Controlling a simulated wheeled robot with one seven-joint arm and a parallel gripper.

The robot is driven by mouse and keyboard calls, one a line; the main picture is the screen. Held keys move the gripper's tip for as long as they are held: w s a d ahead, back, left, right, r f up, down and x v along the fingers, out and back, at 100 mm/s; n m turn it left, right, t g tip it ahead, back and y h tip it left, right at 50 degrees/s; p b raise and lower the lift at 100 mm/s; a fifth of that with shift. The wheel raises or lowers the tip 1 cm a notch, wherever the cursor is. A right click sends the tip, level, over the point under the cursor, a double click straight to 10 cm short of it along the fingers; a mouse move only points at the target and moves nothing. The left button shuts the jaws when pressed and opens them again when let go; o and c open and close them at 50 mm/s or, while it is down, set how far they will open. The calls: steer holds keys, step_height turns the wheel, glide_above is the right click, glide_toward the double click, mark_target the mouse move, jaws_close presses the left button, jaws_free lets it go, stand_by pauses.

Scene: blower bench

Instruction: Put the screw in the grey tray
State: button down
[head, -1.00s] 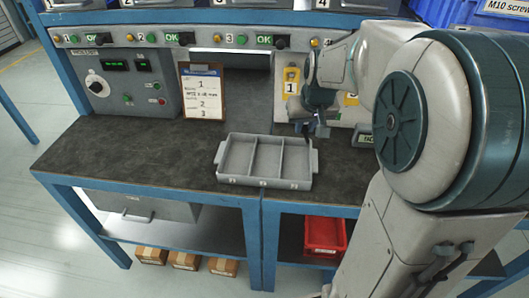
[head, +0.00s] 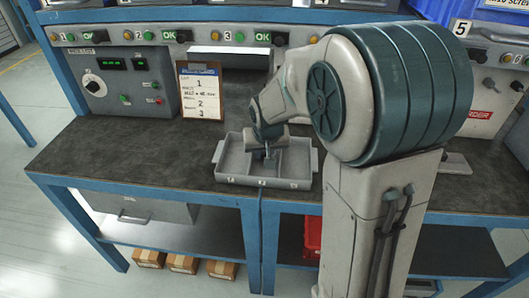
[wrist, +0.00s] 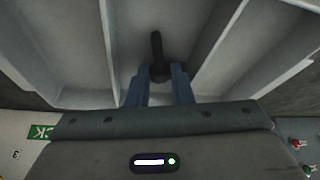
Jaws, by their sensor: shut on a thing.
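The screw (wrist: 157,55) is dark, with a round head and a narrow shank, and shows in the wrist view between my fingertips. My gripper (wrist: 160,85) is shut on its head end, with the shank pointing away. The grey tray (head: 232,176) has three compartments and lies on the bench; it fills much of the wrist view (wrist: 105,40). My gripper (head: 266,153) is over the tray's middle compartment in the head view. The screw is too small to make out there. I cannot tell how far it is above the tray floor.
A clipboard (head: 201,92) stands upright behind the tray, near a grey control box (head: 125,82). The dark bench top (head: 110,150) is clear to the left of the tray. A red bin (head: 312,238) sits on the shelf below.

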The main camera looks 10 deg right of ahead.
steer(key=shift+f, duration=0.1)
steer(key=c, duration=1.6)
jaws_free()
steer(key=shift+o, duration=0.2)
steer(key=shift+r, duration=0.55)
steer(key=p+v, duration=0.2)
steer(key=v, duration=0.9)
steer(key=s+d+f+g, duration=0.1)
steer(key=s+f, duration=0.1)
steer(key=s, duration=0.7)
steer(key=s+d+f+g, duration=0.1)
steer(key=s+d+f, duration=0.1)
steer(key=s, duration=0.7)
steer(key=shift+s+d+n+g, duration=0.25)
steer(key=shift+n+g, duration=0.05)
